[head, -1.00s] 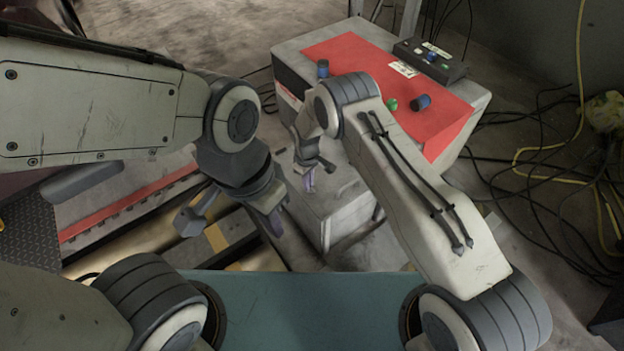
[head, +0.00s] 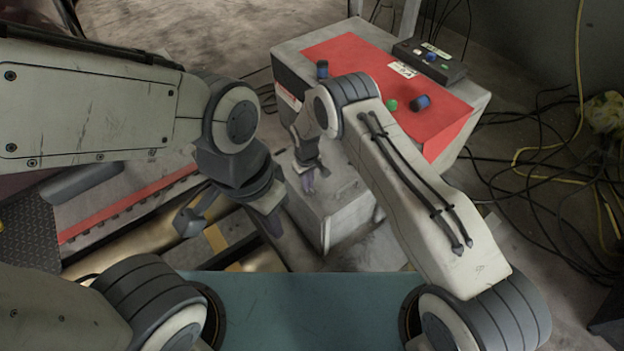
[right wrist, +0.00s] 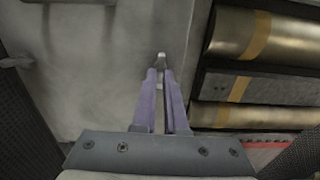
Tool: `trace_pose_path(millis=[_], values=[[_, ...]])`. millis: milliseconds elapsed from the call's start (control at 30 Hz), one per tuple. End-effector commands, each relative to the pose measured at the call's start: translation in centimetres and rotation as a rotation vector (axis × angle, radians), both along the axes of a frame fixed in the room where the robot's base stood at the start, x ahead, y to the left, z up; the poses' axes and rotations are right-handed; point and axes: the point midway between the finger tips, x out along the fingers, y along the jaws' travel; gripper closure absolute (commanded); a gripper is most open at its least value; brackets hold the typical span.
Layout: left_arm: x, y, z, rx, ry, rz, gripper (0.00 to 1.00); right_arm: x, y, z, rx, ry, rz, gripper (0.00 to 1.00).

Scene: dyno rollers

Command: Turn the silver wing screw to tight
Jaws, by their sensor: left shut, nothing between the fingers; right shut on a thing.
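The silver wing screw (right wrist: 161,57) shows in the right wrist view as a small bright tip at the ends of my purple fingers, against a pale grey surface. My right gripper (right wrist: 160,73) is shut on it. In the head view my right gripper (head: 308,183) points down by the grey cabinet's near side, and the screw cannot be made out there. How tight it is cannot be told. My left gripper (head: 273,224) is shut and empty, lower and to the left, above the roller bed.
The grey cabinet (head: 342,200) has a red top (head: 450,118) with blue and green knobs and a black control box (head: 430,60). Brass-coloured rollers (right wrist: 240,116) lie right of the screw in the right wrist view. Loose cables (head: 535,160) cover the floor at right.

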Motion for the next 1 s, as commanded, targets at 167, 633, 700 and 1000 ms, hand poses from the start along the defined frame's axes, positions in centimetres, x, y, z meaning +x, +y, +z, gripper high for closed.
trace_pose_path(millis=[167,633,700,1000], values=[[-0.4,0.3,-0.3,0.007,0.009,0.0,1.0,0.0,-0.3,-0.1,-0.004,0.004,-0.003,0.6],[-0.4,0.3,0.6,0.005,0.009,0.0,1.0,0.1,0.1,2.6,0.0,-0.003,0.002,0.6],[-0.4,0.3,1.1,0.005,0.009,0.0,1.0,0.1,0.1,4.1,0.0,-0.003,0.003,0.6],[-0.4,0.3,2.5,0.005,0.009,0.0,1.0,-0.1,-0.1,9.4,-0.002,-0.003,0.0,0.6]])
